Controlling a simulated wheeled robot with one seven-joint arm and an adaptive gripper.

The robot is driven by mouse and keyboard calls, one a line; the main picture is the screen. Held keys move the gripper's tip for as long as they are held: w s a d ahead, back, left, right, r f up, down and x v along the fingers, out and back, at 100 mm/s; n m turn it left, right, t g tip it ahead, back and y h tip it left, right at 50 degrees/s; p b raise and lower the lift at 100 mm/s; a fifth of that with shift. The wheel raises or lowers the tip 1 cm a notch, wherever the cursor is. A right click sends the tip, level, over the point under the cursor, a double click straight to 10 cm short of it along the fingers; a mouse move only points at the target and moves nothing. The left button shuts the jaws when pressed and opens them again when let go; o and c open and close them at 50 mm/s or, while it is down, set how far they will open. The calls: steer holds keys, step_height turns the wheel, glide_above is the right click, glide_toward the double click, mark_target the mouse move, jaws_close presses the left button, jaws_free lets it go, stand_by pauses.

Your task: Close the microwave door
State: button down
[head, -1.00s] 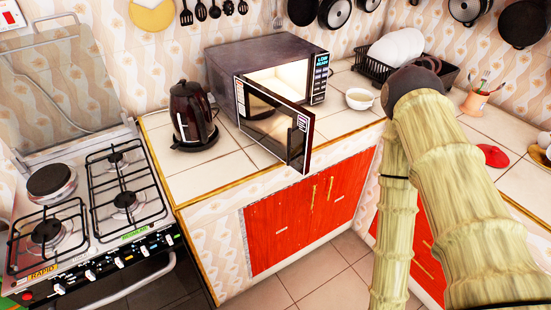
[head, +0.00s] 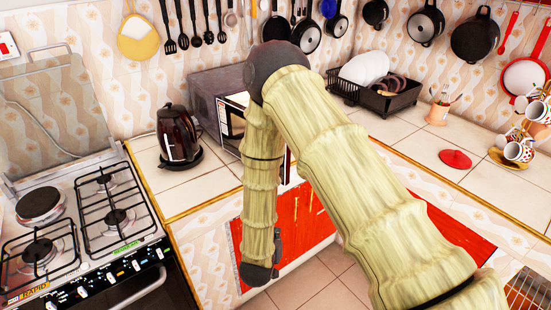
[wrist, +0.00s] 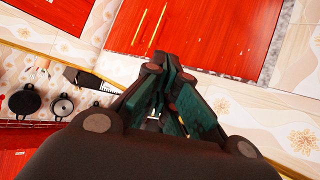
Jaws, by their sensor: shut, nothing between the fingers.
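The microwave (head: 205,88) is a dark grey box on the tiled counter in the head view, largely hidden behind my arm. Part of its door (head: 232,122), with a pale frame and dark glass, shows left of the arm. A door edge shows right of the arm; how far the door stands open is hard to tell. In the wrist view my gripper (wrist: 172,65) is shut and empty, with red cabinet fronts beyond it. In the head view the gripper is mostly hidden behind my forearm, low before the red cabinet. The microwave is not recognisable in the wrist view.
A dark kettle (head: 178,135) stands left of the microwave, beside the stove (head: 85,225). A black dish rack (head: 385,100) with plates is to the right. A red lid (head: 455,159) and a mug stand (head: 525,140) are further right. Pans hang on the wall.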

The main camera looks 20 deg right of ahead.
steer(key=w+a+r+m+h, duration=0.2)
steer(key=a+r+h, duration=0.1)
steer(key=r, duration=0.4)
steer(key=w+a+r+m+g+h, duration=0.1)
steer(key=w+a+r+m+h, duration=0.15)
steer(key=r, duration=0.45)
steer(key=w+a+r+m+h, duration=0.2)
steer(key=r+m+h, duration=0.15)
steer(key=r, duration=0.45)
steer(key=p+x, duration=0.6)
steer(key=x, duration=0.8)
steer(key=shift+n+p, duration=0.3)
steer(key=shift+n, duration=0.1)
steer(key=shift+w, duration=0.1)
